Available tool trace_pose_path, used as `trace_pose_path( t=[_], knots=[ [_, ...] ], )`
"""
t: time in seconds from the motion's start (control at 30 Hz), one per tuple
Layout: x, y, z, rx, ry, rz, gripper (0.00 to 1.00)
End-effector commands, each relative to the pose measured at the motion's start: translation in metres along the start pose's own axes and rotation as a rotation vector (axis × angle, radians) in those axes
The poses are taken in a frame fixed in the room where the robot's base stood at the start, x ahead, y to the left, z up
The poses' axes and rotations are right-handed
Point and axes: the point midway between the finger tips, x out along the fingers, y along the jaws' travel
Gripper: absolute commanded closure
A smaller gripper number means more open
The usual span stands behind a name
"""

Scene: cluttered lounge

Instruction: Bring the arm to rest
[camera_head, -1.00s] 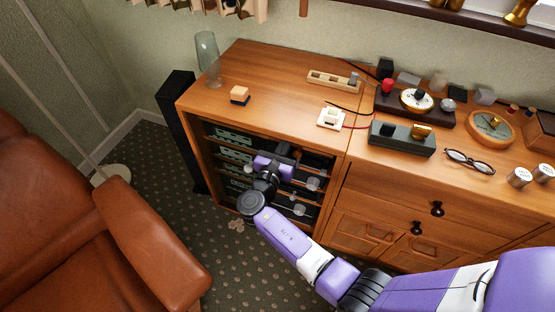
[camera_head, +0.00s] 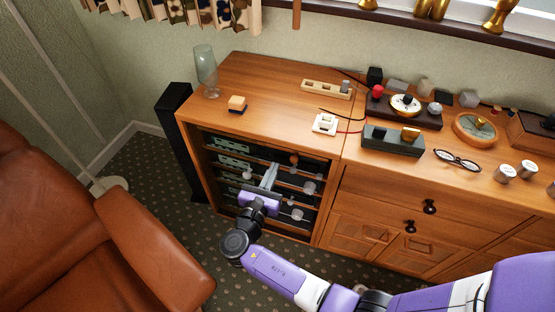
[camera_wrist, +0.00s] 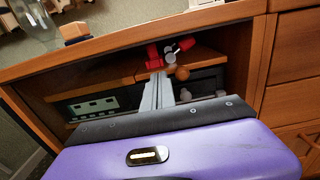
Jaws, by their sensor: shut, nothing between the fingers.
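My gripper (camera_head: 270,171) is at the open front of the wooden cabinet (camera_head: 265,75). Its two grey fingers are together and empty, pointing toward the shelves. In the wrist view the fingers (camera_wrist: 158,92) stand up from the purple gripper body, in front of the shelf opening. My purple and white arm reaches from the lower right across the cabinet front. From these views I cannot tell whether the fingertips are inside the opening.
Shelves hold dark units with pale knobs. A glass (camera_head: 205,70), small block (camera_head: 237,104), white switch (camera_head: 324,124), dark box (camera_head: 393,140) and spectacles (camera_head: 457,160) sit on top. A brown leather armchair (camera_head: 150,245) stands left, a black speaker (camera_head: 175,140) behind. Patterned carpet (camera_head: 140,165) shows between.

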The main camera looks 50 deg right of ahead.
Motion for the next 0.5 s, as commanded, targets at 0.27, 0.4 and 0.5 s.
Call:
trace_pose_path(
  t=[0.27,0.4,0.5],
  knots=[
    [-0.036,0.000,0.000,0.000,0.000,0.002,1.00],
    [-0.040,0.000,0.000,0.000,0.000,0.001,1.00],
    [-0.041,0.000,0.000,0.000,0.000,0.000,1.00]
  ],
)
